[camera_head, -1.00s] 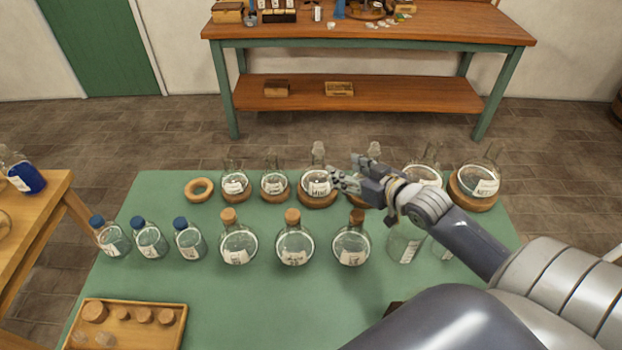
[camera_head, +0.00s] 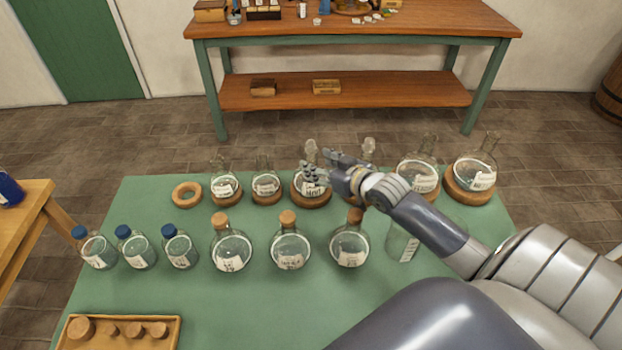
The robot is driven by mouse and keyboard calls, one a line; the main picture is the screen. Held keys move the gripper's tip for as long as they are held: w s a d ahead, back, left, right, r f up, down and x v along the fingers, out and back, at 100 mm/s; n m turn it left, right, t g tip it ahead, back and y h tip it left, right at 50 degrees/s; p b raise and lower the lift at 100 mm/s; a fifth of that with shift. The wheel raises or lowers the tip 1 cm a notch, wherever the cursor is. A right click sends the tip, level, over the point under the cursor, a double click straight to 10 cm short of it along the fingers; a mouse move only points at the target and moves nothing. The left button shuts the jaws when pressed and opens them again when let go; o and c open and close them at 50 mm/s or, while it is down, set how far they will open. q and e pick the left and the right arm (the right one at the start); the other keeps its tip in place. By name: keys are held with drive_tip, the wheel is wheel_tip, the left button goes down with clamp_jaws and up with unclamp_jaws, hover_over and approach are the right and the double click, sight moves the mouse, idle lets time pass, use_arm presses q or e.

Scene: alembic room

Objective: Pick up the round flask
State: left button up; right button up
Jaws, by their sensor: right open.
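Several round flasks stand on the green table (camera_head: 200,305). In the back row, a round flask with a glass stopper (camera_head: 311,146) sits on a wooden ring, its body partly hidden by my right gripper. My right gripper (camera_head: 318,164) is open and overlaps this flask in the picture; I cannot tell whether it touches. Another stoppered flask (camera_head: 369,146) is mostly hidden behind my right arm. Two smaller round flasks (camera_head: 224,186) (camera_head: 266,185) stand left, and two larger ones (camera_head: 418,178) (camera_head: 475,174) right, all on rings. My left gripper is not in view.
Corked round flasks (camera_head: 231,250) (camera_head: 290,250) (camera_head: 349,248) and blue-capped bottles (camera_head: 137,252) form the front row. A clear vessel (camera_head: 402,243) stands beside my arm. An empty wooden ring (camera_head: 187,194) lies back left, a cork tray (camera_head: 178,335) front left.

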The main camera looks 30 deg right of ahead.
sight(315, 161)
drive_tip(key=shift+p+x, duration=0.4)
drive_tip(key=shift+x, duration=1.95)
drive_tip(key=shift+d+r, duration=0.1)
drive_tip(key=shift+c, duration=0.6)
drive_tip(key=shift+r, duration=0.1)
clamp_jaws()
